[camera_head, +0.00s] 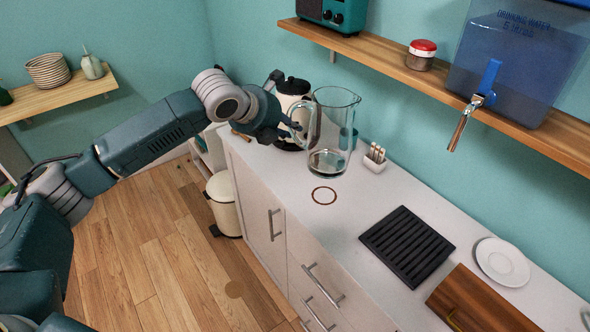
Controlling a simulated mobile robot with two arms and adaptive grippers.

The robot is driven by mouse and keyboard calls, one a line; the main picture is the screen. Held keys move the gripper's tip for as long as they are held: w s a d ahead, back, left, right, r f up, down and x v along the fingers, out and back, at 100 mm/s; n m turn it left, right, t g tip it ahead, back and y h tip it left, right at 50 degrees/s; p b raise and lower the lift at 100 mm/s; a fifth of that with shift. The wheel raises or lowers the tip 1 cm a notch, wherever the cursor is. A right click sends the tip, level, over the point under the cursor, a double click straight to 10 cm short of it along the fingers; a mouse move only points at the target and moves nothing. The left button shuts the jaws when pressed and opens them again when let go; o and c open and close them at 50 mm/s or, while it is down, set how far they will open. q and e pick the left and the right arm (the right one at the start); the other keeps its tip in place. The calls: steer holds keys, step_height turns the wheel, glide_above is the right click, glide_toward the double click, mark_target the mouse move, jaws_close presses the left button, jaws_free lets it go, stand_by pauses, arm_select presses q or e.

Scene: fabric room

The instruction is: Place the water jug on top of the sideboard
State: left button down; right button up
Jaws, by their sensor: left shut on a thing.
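The water jug (334,129) is clear glass and upright at the far part of the white sideboard (372,203). Its handle points left, towards my left gripper (292,127), which is shut on the handle. The jug's base is over the sideboard top, but I cannot tell whether it touches the surface. The fingers are partly hidden by the handle and the dark items behind. My right gripper is not in view.
A black and white appliance (292,97) stands behind the jug, with a small white holder (375,157) to its right. Nearer are a black slatted mat (407,246), plate (502,262) and wooden board (482,304). A shelf (455,88) overhangs.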

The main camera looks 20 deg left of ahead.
arm_select(q)
step_height(320, 180, down, 13)
steer(key=p, duration=0.2)
stand_by(0.4)
steer(key=shift+d+f, duration=0.1)
steer(key=shift+f, duration=0.05)
steer(key=c, duration=1.8)
jaws_free()
steer(key=shift+f, duration=0.25)
steer(key=shift+o, duration=0.7)
steer(key=shift+s, duration=0.1)
steer(key=shift+r, duration=0.1)
steer(key=b+v, duration=0.1)
steer(key=v, duration=1.1)
steer(key=shift+b, duration=0.4)
